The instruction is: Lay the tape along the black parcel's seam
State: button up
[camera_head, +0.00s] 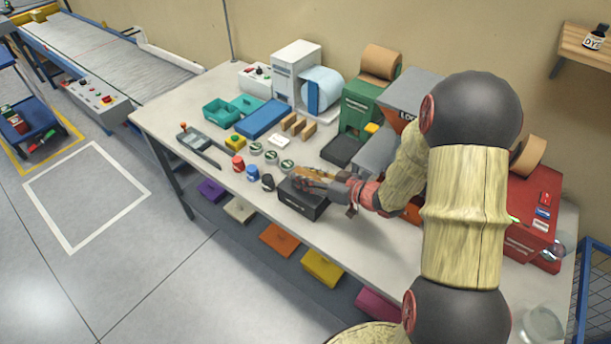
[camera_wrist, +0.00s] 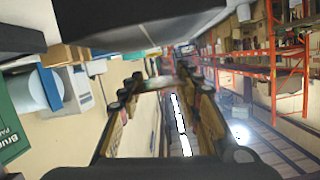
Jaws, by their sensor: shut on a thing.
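The black parcel (camera_head: 300,203) sits on the bench near its front edge, in the middle of the head view. My gripper (camera_head: 305,180) is low over the parcel's top, with its fingers pointing left. In the wrist view the fingers of my gripper (camera_wrist: 162,86) are a little apart, with a thin tan strip (camera_wrist: 160,84) between their tips that looks like tape. I cannot tell whether the strip touches the parcel. The seam is hidden by my gripper in the head view.
Several small jars (camera_head: 270,157) stand left of the parcel. A green tape dispenser (camera_head: 360,108) with a brown roll (camera_head: 381,62) is behind it. A red case (camera_head: 533,210) is at the right. The bench (camera_head: 365,262) is clear in front of my arm.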

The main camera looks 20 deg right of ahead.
jog(key=shift+f+b, duration=0.75)
jog(key=shift+f, duration=0.6)
jog(key=o, duration=0.9)
jog(key=shift+c, duration=0.2)
jog(key=v, duration=1.2)
